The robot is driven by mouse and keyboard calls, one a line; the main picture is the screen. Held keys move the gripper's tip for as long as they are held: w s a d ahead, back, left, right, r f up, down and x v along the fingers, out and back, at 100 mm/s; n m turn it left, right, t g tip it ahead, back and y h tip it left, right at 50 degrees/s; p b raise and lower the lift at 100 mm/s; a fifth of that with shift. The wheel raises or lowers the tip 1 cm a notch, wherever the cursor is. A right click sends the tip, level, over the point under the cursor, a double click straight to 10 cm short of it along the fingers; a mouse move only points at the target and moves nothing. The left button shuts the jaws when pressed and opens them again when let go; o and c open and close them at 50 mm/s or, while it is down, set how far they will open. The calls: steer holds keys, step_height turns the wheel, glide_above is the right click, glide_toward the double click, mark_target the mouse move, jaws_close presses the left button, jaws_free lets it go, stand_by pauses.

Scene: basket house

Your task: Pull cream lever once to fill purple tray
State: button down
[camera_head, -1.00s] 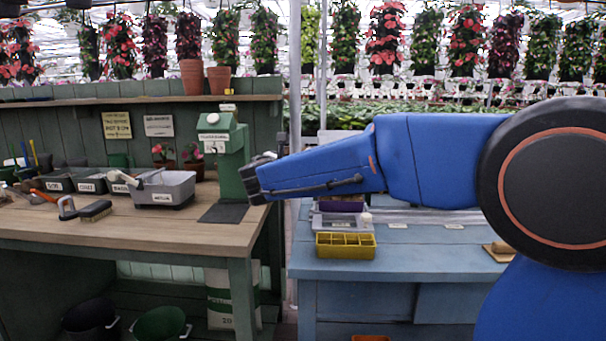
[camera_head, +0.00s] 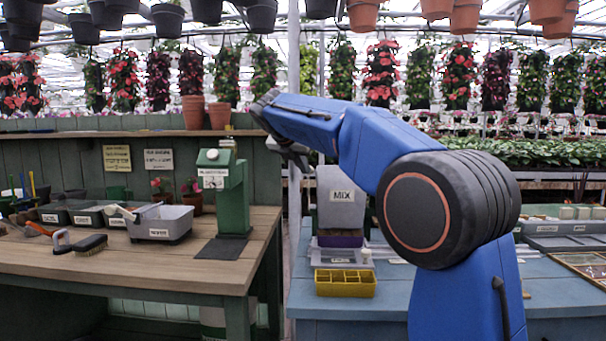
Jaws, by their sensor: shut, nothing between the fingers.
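A purple tray (camera_head: 340,241) sits under the grey dispenser labelled MIX (camera_head: 342,197) on the blue bench. Only its front side shows clearly, above a grey rack. I cannot make out a cream lever; my arm covers the dispenser's top and right side. A small pale knob-like piece (camera_head: 367,256) stands to the right of the tray, too small to identify. My gripper (camera_head: 298,160) is dark, small and partly hidden behind my blue arm. It is shut and empty, in front of the post, left of the dispenser in the picture.
A yellow compartment tray (camera_head: 345,283) lies in front of the rack on the blue bench (camera_head: 400,292). A green dispenser (camera_head: 230,195) and a grey tub (camera_head: 165,223) stand on the wooden bench at left. A pale post (camera_head: 294,90) rises between the benches.

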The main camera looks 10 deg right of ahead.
steer(key=shift+w+d+r, duration=0.2)
steer(key=shift+w, duration=0.45)
steer(key=shift+w+d+r, duration=0.2)
steer(key=shift+w, duration=0.4)
steer(key=shift+r, duration=0.1)
